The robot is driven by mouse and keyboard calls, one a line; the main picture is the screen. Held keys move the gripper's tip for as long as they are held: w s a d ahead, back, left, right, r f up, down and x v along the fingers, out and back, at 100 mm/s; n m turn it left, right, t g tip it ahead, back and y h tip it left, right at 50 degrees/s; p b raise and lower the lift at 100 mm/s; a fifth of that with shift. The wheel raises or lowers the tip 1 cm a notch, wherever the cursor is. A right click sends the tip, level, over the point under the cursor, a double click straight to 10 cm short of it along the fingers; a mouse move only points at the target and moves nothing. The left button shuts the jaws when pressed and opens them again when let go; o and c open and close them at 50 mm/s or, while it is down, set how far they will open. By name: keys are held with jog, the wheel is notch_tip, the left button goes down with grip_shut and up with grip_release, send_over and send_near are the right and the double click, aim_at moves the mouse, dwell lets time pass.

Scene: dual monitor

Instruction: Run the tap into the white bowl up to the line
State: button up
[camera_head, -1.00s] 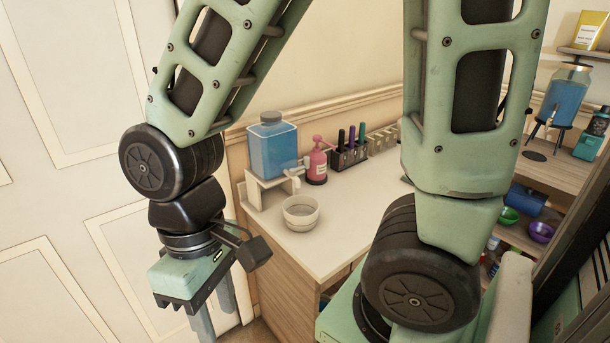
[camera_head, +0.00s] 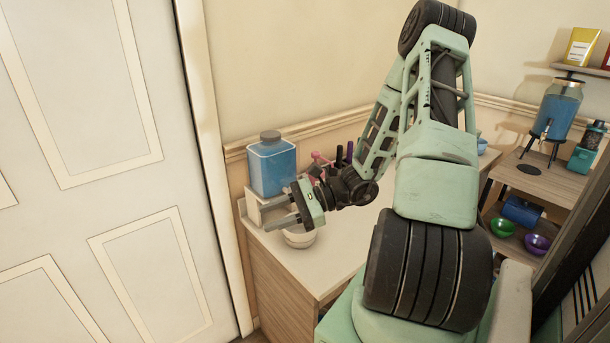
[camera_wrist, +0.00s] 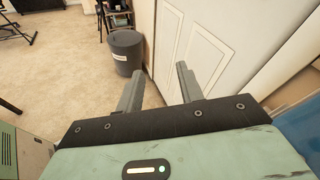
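The white bowl (camera_head: 299,240) stands on the counter, its top partly covered by my gripper in the head view. Its inside and any line are hidden. A blue-filled dispenser (camera_head: 272,168) with a grey cap sits on a white stand (camera_head: 252,208) behind the bowl. Its tap is hidden behind my gripper. My gripper (camera_head: 267,217) is open and empty, fingers pointing left, in front of the stand and above the bowl. In the wrist view, the open fingers (camera_wrist: 160,70) have nothing between them. A blue surface, likely the dispenser, shows at the right edge (camera_wrist: 304,132).
A pink pump bottle (camera_head: 319,161) and dark markers (camera_head: 344,154) stand close behind my wrist. The counter's front (camera_head: 325,265) is clear. A shelf at right holds another blue dispenser (camera_head: 557,112) and green (camera_head: 503,228) and purple (camera_head: 537,243) bowls. A grey bin (camera_wrist: 126,52) stands on the floor.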

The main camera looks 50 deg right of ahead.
jog(key=s+d+f+m+t+h, duration=0.1)
jog(key=s+d+m+t+h, duration=0.3)
jog(key=d, duration=0.3)
jog(key=s+d+f+m+t+h+p, duration=0.1)
jog(key=s+d+f+m+t+h, duration=0.1)
jog(key=d+m+h, duration=0.4)
jog(key=s+d+f+m+t+h, duration=0.1)
jog(key=s+d+m+t+h, duration=0.3)
jog(key=d, duration=0.5)
jog(key=shift+m+g+y, duration=0.3)
jog(key=shift+m+g, duration=0.1)
jog(key=shift+g, duration=0.3)
jog(key=w+p, duration=0.1)
jog(key=w, duration=0.5)
jog(key=w+p, duration=0.1)
jog(key=w, duration=0.5)
jog(key=w+d+p, duration=0.1)
jog(key=w+p, duration=0.1)
jog(key=w, duration=0.4)
jog(key=shift+w, duration=0.35)
grip_shut()
